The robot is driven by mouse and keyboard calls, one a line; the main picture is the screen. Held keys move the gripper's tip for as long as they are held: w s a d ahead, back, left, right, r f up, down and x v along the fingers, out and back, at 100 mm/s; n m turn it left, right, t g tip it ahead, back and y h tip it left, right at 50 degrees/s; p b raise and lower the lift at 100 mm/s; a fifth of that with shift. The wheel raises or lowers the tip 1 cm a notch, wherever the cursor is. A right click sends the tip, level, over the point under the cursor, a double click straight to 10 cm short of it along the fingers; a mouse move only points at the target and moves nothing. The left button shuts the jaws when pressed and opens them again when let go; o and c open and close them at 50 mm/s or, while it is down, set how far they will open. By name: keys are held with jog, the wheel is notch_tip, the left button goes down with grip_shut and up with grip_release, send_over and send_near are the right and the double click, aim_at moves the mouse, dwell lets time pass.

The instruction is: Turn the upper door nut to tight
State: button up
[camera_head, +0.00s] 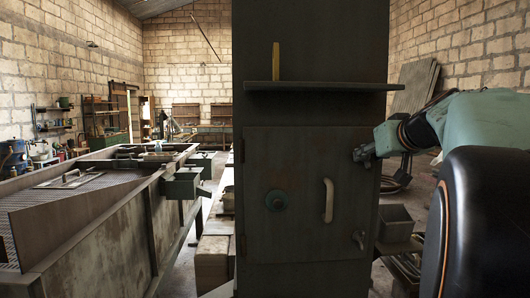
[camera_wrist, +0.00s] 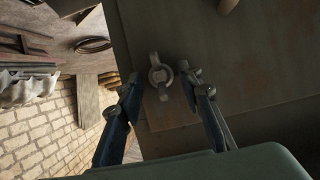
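The upper door nut (camera_wrist: 160,74) is a grey wing-shaped nut with a round middle, seen in the wrist view on a plate at the door's edge. In the head view it is at the door's upper right, where my gripper partly covers it. My gripper (camera_wrist: 163,84) is open, with one finger on each side of the nut. Gaps show between fingers and nut; whether a fingertip touches a wing I cannot tell. The dark metal door (camera_head: 300,170) looks closed. A lower door nut (camera_head: 358,239) is at its lower right edge.
A shelf (camera_head: 320,86) with a yellow upright piece (camera_head: 276,62) juts out above the door. A long metal bench (camera_head: 110,220) stands at the left.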

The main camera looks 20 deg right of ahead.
grip_shut()
jog(key=shift+f+m+b, duration=0.1)
jog(key=shift+m+b, duration=0.2)
jog(key=shift+d+f+m+t+y+b, duration=0.1)
jog(key=shift+d+m+t+y+b, duration=0.1)
jog(key=shift+m+y+b, duration=0.35)
jog(key=shift+d+m+t+y+b, duration=0.1)
jog(key=shift+m+t+y+b, duration=0.1)
jog(key=shift+m+y+b, duration=0.3)
jog(key=shift+s+d+f+m+t+y+b, duration=0.1)
jog(key=shift+m+t+y+b, duration=0.65)
jog(key=shift+m, duration=1.05)
jog(key=shift+w+d+f+m+t+y+b, duration=0.1)
jog(key=shift+m+t+y+b, duration=0.6)
jog(key=shift+m, duration=1.15)
jog(key=shift+s+f+m+t+y+b, duration=0.1)
jog(key=shift+m+t+y+b, duration=0.4)
jog(key=shift+m+b, duration=0.9)
jog(key=shift+m+p, duration=0.45)
jog(key=shift+m, duration=0.05)
